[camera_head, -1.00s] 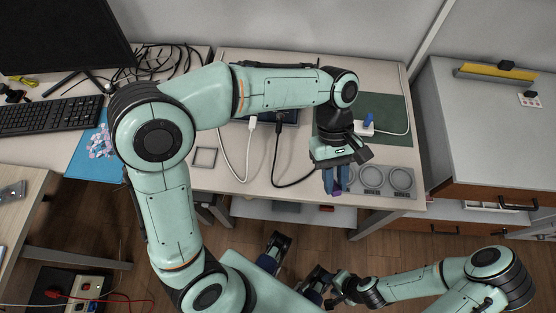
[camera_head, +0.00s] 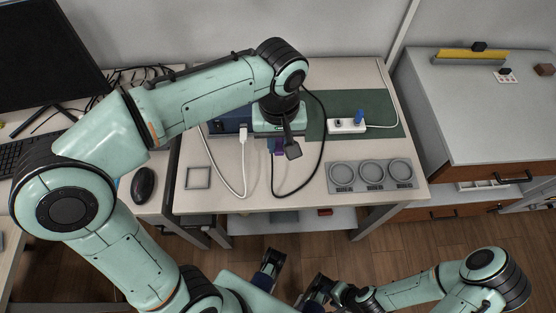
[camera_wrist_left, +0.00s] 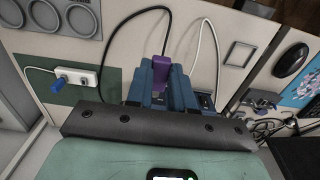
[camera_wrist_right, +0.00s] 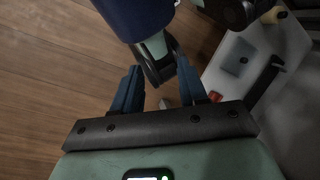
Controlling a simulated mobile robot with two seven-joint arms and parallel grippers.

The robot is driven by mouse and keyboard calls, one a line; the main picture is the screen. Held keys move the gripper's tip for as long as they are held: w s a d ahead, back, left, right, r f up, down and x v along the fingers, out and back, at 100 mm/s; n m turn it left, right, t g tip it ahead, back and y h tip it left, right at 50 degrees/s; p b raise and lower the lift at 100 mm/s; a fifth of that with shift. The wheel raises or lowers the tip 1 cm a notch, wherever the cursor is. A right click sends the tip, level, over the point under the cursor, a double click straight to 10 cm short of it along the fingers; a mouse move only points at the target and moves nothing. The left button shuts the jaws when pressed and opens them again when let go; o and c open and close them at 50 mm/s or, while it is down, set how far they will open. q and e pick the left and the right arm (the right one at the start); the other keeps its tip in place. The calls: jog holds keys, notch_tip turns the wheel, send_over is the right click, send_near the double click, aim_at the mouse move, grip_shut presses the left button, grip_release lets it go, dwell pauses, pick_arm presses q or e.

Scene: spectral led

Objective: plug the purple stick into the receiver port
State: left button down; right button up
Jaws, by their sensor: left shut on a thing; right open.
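I cannot make out the port. My right gripper (camera_wrist_right: 160,88) is open and empty, low in front of the table.
A white cable (camera_head: 243,170) and a black cable (camera_head: 322,150) loop across the table. A white power strip (camera_head: 346,126) with a blue plug (camera_head: 360,117) lies on the green mat (camera_head: 385,112). A tray with three rings (camera_head: 341,187) sits at the front right.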

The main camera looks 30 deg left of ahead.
aim_at(279, 184)
pick_arm(q)
notch_tip(279, 184, down, 19)
jog(key=b, duration=0.4)
jog(key=shift+f, duration=0.2)
pick_arm(e)
jog(key=f, duration=0.1)
jog(key=w+f, duration=0.1)
jog(key=f, duration=0.1)
jog(key=shift+w+f+t, duration=0.25)
jog(key=shift+w+t, duration=0.05)
pick_arm(q)
jog(key=c, duration=1)
grip_release()
jog(key=shift+b, duration=0.3)
pick_arm(e)
jog(key=shift+f, duration=0.15)
pick_arm(q)
notch_tip(279, 184, up, 13)
jog(key=a+p, duration=0.1)
jog(key=p, duration=0.2)
pick_arm(e)
jog(key=r, duration=0.1)
jog(key=s+r, duration=0.1)
jog(key=shift+r, duration=0.35)
jog(key=shift+s, duration=0.1)
